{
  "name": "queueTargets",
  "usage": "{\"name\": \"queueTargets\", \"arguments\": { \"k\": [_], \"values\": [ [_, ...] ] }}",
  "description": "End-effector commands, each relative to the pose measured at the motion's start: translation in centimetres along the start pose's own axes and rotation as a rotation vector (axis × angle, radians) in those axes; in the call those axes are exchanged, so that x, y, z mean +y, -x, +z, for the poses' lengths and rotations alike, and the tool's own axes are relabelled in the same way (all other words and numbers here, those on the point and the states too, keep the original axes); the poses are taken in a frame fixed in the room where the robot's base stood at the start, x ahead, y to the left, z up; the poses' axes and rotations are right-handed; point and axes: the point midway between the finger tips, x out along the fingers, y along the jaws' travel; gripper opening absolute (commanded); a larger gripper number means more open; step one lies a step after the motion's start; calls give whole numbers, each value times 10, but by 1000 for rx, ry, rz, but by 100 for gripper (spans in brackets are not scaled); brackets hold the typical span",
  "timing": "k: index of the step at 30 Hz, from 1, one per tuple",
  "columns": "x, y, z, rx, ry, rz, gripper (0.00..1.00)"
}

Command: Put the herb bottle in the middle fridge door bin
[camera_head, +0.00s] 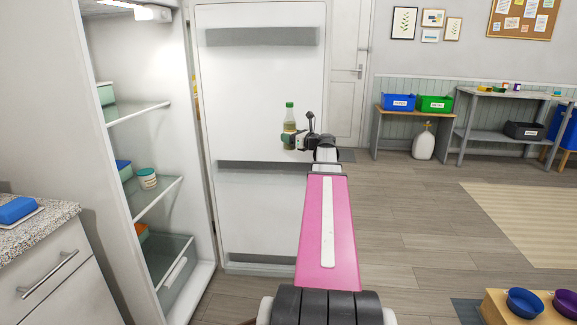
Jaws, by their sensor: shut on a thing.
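The herb bottle (290,116) has a green cap and a greenish body with a pale label. It stands upright in my gripper (290,139), which is shut on its lower part. My gripper holds it in front of the open fridge door (264,108). The door carries three grey bins: a top one (262,36), the middle bin (250,166) and a bottom one (260,258). The bottle appears above the level of the middle bin. How far it is from the door is hard to tell.
The open fridge on the left has glass shelves (150,197) with a white tub (147,178) and several boxes. A counter (40,225) with a blue item (17,210) stands at the far left. Tables with bins (397,102) stand at the back right. The floor (420,235) at right is mostly clear.

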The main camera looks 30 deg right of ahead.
Motion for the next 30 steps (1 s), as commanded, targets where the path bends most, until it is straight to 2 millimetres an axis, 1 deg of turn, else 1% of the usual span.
{"name": "queueTargets", "arguments": {
  "k": [1,9,12,15,18,23,30],
  "values": [
    [-12,2,-6,-1,-2,-1,32],
    [-62,20,-38,0,-1,-1,32],
    [-76,26,-48,-1,-1,1,32],
    [-86,30,-54,-1,0,0,32],
    [-90,32,-58,-1,0,2,32],
    [-91,33,-66,-1,-1,3,32],
    [-91,33,-95,-1,-1,3,32]
  ]
}}
